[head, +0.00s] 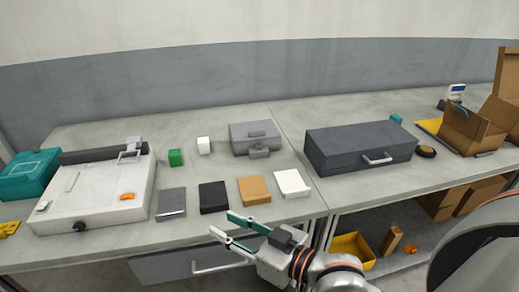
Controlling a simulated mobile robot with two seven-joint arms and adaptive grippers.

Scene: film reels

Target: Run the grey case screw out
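A small light grey case (251,132) stands at the back middle of the bench, with a grey fitting (259,151) on its front that may be the screw; detail is too small to tell. A larger dark grey case (345,147) with a pale handle (379,159) lies flat to its right. My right gripper (221,223) is at the bench's front edge, fingers spread and empty, pointing left. It is well in front of both cases and touches neither. My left gripper is not in view.
Dark, tan and white blocks (292,183) sit between my gripper and the light grey case. A white machine (97,190) and teal box (29,174) are at left. Cardboard boxes (470,128) stand at right. A yellow bin (352,249) is below.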

